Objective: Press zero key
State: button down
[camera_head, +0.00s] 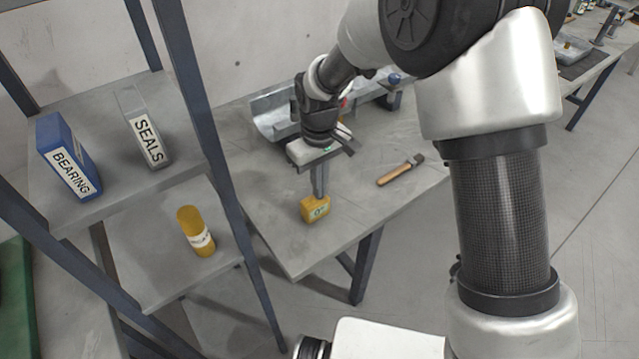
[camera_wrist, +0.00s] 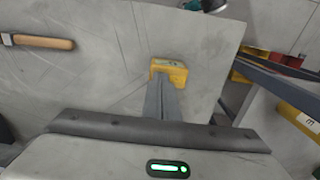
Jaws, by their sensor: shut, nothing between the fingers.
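A small yellow box (camera_head: 316,209) with a pale, greenish marked face sits on the grey table near its front edge. It is the likely bearer of the zero key, but its marking is too small to read surely. My gripper (camera_head: 319,192) points down with its fingers shut and empty, their tips at or just above the box. In the wrist view the shut fingers (camera_wrist: 162,98) reach toward the yellow box (camera_wrist: 169,71) and overlap its near edge. I cannot tell whether they touch it.
A wooden-handled tool (camera_head: 400,170) lies on the table to the right. A grey metal trough (camera_head: 270,115) stands behind my gripper.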

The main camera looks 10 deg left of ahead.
jog(key=shift+s+d+f+b, duration=0.1)
jog(key=shift+f+b, duration=0.2)
jog(key=shift+f, duration=0.5)
jog(key=shift+s+r, duration=0.1)
jog(key=shift+d, duration=0.1)
jog(key=shift+s, duration=0.1)
notch_tip(320, 180, up, 15)
jog(key=p, duration=0.3)
jog(key=shift+w+a, duration=0.2)
jog(key=shift+w, duration=0.1)
